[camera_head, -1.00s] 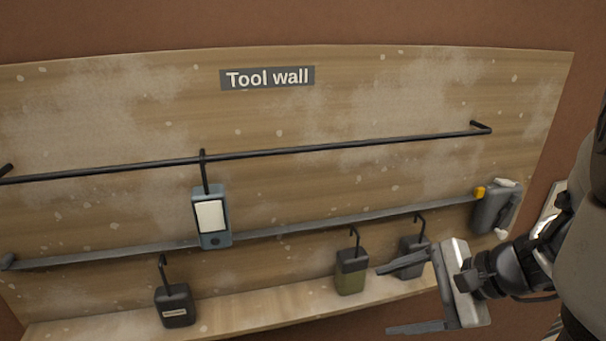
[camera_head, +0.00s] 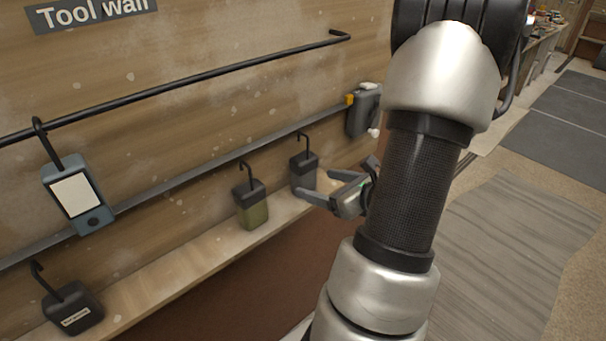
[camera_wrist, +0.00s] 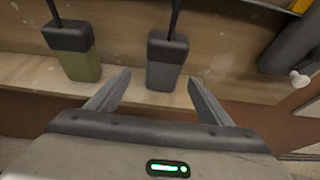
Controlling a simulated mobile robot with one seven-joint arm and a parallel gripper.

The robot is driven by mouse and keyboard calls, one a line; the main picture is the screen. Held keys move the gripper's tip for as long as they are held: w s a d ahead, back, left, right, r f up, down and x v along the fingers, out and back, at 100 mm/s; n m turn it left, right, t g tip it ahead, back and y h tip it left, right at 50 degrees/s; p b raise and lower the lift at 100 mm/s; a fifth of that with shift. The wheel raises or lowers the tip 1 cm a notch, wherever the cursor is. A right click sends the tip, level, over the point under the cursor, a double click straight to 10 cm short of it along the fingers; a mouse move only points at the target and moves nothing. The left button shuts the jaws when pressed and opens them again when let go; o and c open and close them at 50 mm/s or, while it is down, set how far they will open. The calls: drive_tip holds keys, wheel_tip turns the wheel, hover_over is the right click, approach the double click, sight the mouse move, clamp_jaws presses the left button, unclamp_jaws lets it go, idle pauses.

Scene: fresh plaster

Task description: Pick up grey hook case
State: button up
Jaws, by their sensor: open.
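The grey hook case (camera_head: 304,171) is a dark grey box with a black top and a black hook. It stands on or hangs just over the wooden ledge, right of the green case. My gripper (camera_head: 324,187) is open just in front of it, with nothing between its fingers. In the wrist view the grey hook case (camera_wrist: 166,62) is beyond the fingertips, between their directions, and my gripper (camera_wrist: 155,82) shows both fingers spread. The gap to the case is hard to judge.
The green case with a black top (camera_head: 251,206) is close on the left. A dark case (camera_head: 73,308) and a blue case with a white panel (camera_head: 76,195) are further left. A grey container (camera_head: 363,110) is on the wall at right. A grey rail (camera_head: 180,181) runs behind.

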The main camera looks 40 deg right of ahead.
sight(310, 180)
drive_tip(key=x, duration=0.8)
drive_tip(key=shift+d, duration=0.25)
drive_tip(key=c, duration=1.2)
drive_tip(key=shift+c, duration=0.2)
